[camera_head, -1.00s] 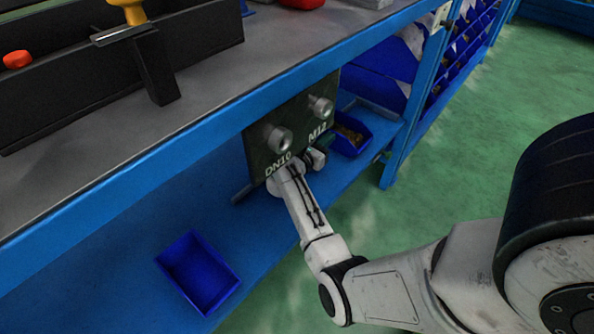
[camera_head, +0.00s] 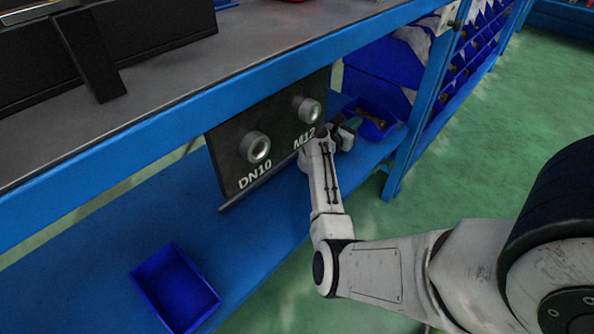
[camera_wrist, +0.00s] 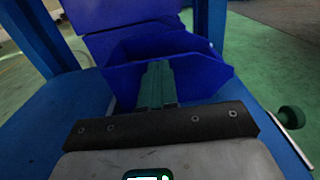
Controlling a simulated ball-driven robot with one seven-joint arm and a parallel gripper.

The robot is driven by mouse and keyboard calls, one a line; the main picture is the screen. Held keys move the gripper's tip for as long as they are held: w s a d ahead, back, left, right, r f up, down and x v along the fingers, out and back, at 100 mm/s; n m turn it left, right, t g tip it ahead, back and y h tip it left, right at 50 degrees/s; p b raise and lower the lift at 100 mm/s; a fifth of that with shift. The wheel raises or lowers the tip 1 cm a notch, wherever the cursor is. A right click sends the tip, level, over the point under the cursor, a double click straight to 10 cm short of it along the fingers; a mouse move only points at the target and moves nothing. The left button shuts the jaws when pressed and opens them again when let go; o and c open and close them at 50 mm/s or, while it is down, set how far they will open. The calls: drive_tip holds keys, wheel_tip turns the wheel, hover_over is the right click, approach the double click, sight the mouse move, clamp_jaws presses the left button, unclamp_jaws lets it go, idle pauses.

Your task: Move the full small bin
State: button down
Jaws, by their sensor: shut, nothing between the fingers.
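A small blue bin (camera_head: 378,129) with brown contents sits on the blue lower shelf near its right end. A second small blue bin (camera_head: 175,290) stands at the lower left and looks empty. My gripper (camera_head: 352,126) is at the near left side of the filled bin and partly covers it. In the wrist view, my gripper's green fingers (camera_wrist: 157,84) are together with nothing between them. They point at a blue bin (camera_wrist: 205,78) and overlap its near wall. I cannot tell whether they touch it. The bin's contents are not clear there.
A dark plate (camera_head: 230,160) marked DN10 and M12, with two metal fittings, hangs under the bench edge beside my arm. The bench's blue leg (camera_head: 408,150) stands right of the filled bin. The blue shelf (camera_head: 90,240) is clear between plate and empty bin.

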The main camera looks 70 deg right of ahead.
drive_tip(key=shift+s+d, duration=0.25)
drive_tip(key=shift+d, duration=0.3)
